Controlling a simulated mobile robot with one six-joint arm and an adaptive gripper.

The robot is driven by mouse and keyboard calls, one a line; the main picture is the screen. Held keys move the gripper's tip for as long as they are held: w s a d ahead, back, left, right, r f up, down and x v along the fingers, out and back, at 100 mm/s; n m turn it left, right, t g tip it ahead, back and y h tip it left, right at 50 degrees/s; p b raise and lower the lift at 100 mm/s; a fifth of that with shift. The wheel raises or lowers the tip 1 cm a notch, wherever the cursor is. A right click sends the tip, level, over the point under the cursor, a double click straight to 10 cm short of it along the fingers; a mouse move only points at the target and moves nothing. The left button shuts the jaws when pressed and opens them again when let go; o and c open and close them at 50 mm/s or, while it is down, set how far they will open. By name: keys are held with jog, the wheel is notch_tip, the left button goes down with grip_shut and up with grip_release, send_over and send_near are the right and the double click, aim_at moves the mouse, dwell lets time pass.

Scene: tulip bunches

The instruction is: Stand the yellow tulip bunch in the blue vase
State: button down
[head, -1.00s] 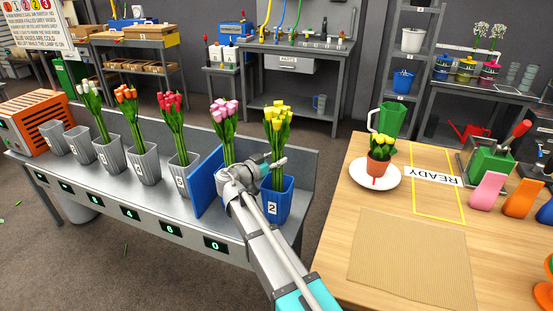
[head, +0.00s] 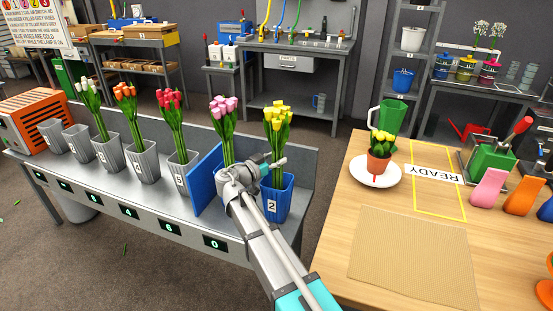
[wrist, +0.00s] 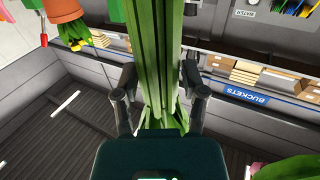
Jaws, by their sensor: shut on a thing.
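The yellow tulip bunch (head: 277,122) is upright above the mouth of the blue vase (head: 277,204), which carries a label 2 and stands at the right end of the grey bench. My gripper (head: 268,172) is at the vase's rim, shut on the bunch's green stems. In the wrist view the stems (wrist: 162,75) pass between my two fingers (wrist: 160,95). The stems run down to the vase mouth; their lower ends are hidden by the vase and gripper, so their depth inside cannot be told.
A blue panel (head: 205,184) and pink tulips (head: 224,110) stand just left. Several grey vases, some with tulips, line the bench farther left. The wooden table (head: 340,205) at right holds a potted plant (head: 379,165) on a white plate and a green jug (head: 392,118).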

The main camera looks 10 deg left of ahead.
jog(key=shift+c, duration=0.4)
grip_release()
jog(key=shift+o, duration=0.4)
jog(key=shift+s, duration=0.15)
jog(key=v, duration=1.1)
jog(key=shift+s+a, duration=0.25)
jog(key=shift+s, duration=0.05)
dwell(0.7)
